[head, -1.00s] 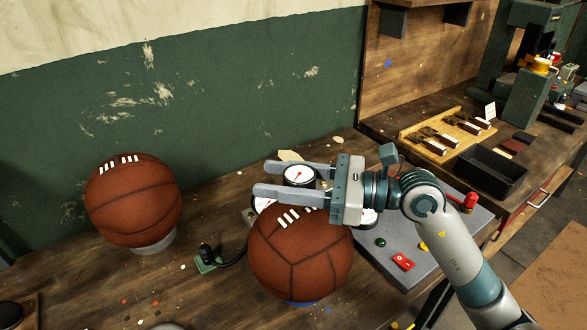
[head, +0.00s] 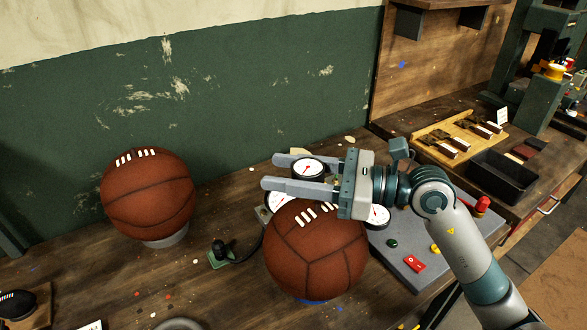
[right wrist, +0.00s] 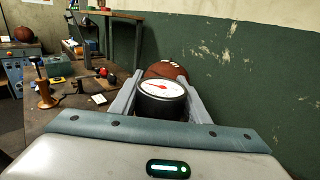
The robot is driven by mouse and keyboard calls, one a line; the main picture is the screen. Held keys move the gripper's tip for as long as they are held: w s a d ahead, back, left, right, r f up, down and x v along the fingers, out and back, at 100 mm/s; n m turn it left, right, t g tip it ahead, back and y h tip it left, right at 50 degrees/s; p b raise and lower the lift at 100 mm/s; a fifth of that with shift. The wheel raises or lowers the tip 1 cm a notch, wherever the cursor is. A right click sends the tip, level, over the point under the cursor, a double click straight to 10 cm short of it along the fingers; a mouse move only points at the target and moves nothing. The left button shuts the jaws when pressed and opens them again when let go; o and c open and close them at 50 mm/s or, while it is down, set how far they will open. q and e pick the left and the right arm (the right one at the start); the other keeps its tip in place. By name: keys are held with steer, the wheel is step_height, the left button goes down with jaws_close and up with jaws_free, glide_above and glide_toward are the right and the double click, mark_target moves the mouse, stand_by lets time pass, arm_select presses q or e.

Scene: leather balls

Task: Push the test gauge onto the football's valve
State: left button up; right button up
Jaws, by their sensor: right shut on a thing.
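A brown leather ball with white lacing (head: 317,258) sits upright on a blue ring at the front middle. A second such ball (head: 147,197) stands on a pale ring at the left. It appears behind the gauge in the right wrist view (right wrist: 166,69). I cannot tell which is the football, and no valve is visible. My right gripper (head: 270,172) is shut on the round, white-faced test gauge (head: 307,169), also seen in the right wrist view (right wrist: 162,87). The gauge is face up above the front ball's far side. Its underside is hidden, so contact is unclear. My left gripper is out of view.
A grey panel (head: 440,282) with dials and a red switch (head: 415,263) is right of the front ball. A small green base with a black fitting (head: 221,252) and cable lies between the balls. A black bin (head: 503,175) and wooden rack (head: 458,140) stand at right.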

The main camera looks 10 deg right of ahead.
steer(key=shift+w+a+r+p, duration=0.1)
steer(key=shift+a+r+p, duration=0.05)
steer(key=shift+r+p, duration=0.7)
steer(key=shift+a+r+p, duration=0.15)
steer(key=shift+r+p, duration=0.6)
steer(key=shift+r, duration=0.1)
steer(key=shift+s, duration=0.2)
